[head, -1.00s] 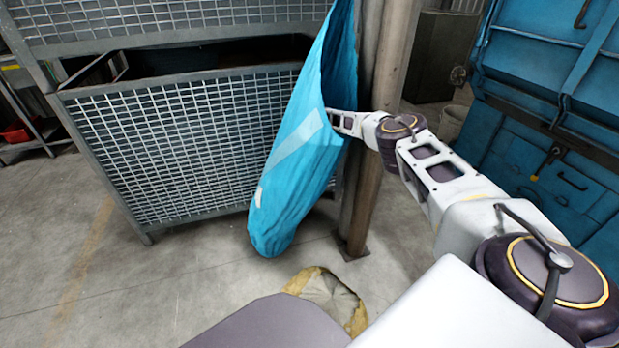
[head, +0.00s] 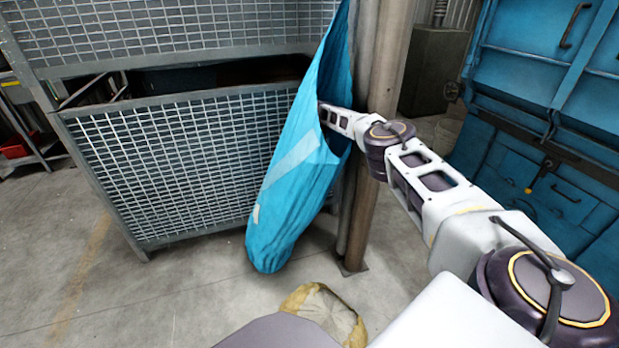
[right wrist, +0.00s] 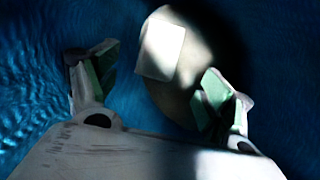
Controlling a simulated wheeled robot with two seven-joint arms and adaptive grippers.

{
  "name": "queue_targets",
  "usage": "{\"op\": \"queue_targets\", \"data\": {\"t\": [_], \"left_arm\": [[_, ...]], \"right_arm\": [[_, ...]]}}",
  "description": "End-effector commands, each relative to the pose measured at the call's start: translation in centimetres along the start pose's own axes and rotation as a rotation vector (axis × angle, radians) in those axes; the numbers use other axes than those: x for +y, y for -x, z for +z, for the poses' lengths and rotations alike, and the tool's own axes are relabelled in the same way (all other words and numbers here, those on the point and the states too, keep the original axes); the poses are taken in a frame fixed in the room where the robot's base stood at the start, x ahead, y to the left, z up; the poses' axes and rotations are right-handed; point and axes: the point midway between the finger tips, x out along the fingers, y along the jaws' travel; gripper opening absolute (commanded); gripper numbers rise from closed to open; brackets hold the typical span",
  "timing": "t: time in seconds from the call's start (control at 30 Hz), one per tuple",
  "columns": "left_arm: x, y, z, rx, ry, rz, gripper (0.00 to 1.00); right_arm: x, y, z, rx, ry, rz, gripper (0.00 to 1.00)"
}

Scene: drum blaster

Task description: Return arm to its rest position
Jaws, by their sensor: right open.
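My right arm (head: 440,195) reaches from the lower right of the head view toward the pole. Its far end passes into the open side of a hanging blue bag (head: 290,200), so the bag hides the right gripper there. In the right wrist view my right gripper (right wrist: 155,95) is open, its two green-padded fingers apart, with blue fabric around it. A pale rounded object with a white patch (right wrist: 163,52) lies beyond the fingertips. It is not held between them. My left gripper is in neither view.
A metal post (head: 372,130) stands right beside the bag and arm. A grey mesh cage (head: 180,160) stands behind the bag. A blue cabinet (head: 550,110) is at the right. A yellowish sack (head: 325,312) lies on the floor in front. The floor at left is clear.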

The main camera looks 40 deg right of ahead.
Motion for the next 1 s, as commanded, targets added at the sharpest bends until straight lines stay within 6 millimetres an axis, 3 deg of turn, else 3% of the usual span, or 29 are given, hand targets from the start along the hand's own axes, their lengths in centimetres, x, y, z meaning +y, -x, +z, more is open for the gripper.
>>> {"op": "queue_targets", "data": {"t": [0.67, 1.0], "left_arm": [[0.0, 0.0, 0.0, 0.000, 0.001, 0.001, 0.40], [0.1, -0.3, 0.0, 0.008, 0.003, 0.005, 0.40]], "right_arm": [[0.0, -0.2, 0.0, 0.001, 0.000, 0.001, 0.82], [0.0, -2.3, 0.0, 0.000, 0.001, 0.001, 0.82]]}}
